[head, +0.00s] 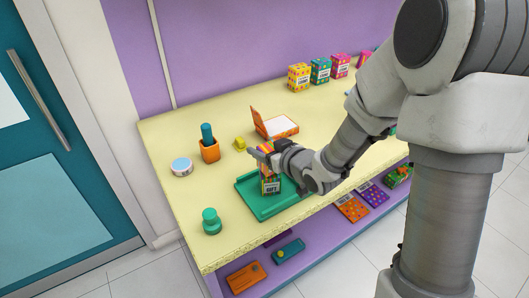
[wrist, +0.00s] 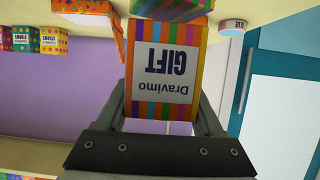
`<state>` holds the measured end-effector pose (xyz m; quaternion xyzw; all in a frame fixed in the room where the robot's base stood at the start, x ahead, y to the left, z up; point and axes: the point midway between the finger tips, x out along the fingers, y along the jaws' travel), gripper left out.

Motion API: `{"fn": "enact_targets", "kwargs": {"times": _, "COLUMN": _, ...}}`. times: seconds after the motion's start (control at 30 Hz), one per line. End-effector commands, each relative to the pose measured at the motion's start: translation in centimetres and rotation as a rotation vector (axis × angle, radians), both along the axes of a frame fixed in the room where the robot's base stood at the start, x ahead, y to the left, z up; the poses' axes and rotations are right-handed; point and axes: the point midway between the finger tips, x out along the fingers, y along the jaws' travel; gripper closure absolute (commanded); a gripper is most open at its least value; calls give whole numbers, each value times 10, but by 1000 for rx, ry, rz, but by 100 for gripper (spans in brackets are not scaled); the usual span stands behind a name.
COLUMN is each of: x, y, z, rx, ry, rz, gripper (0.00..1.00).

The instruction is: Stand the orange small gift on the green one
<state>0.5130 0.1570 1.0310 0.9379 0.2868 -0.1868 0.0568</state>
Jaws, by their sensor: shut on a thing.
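The orange small gift (wrist: 166,62) has colourful stripes and a white "Dravimo GIFT" label, upside down in the wrist view. My gripper (wrist: 167,112) is shut on it, with one finger on each side. The green small gift (wrist: 172,8) shows at the top edge of the wrist view, just beyond the orange gift's far end. I cannot tell whether the two touch. In the head view my gripper (head: 264,153) is above the green tray (head: 249,201) and hides part of the striped gifts there.
An open orange box (head: 275,129) lies behind the tray. An orange cup (head: 209,153), a round tin (head: 181,166) and a green knobbed object (head: 211,221) stand to the left. Patterned boxes (head: 320,70) stand at the back.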

Motion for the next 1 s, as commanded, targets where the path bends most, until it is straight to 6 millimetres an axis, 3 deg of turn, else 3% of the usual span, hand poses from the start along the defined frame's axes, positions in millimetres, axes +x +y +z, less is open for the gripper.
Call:
{"fn": "enact_targets", "kwargs": {"times": 0.1, "x": 0, "y": 0, "z": -11, "rx": 0, "ry": -1, "rz": 1, "gripper": 100}}
{"fn": "enact_targets", "kwargs": {"times": 0.53, "x": 1, "y": 0, "z": -17, "rx": 0, "ry": -4, "rz": 1, "gripper": 100}}
{"fn": "enact_targets", "kwargs": {"times": 0.57, "x": 0, "y": 0, "z": -16, "rx": 0, "ry": -1, "rz": 0, "gripper": 28}}
{"fn": "enact_targets", "kwargs": {"times": 0.6, "x": 0, "y": 0, "z": -15, "rx": 0, "ry": -1, "rz": 0, "gripper": 21}}
{"fn": "enact_targets", "kwargs": {"times": 0.7, "x": 0, "y": 0, "z": -15, "rx": 0, "ry": -1, "rz": 0, "gripper": 3}}
{"fn": "enact_targets", "kwargs": {"times": 1.0, "x": 0, "y": 0, "z": -15, "rx": 0, "ry": -1, "rz": 0, "gripper": 2}}
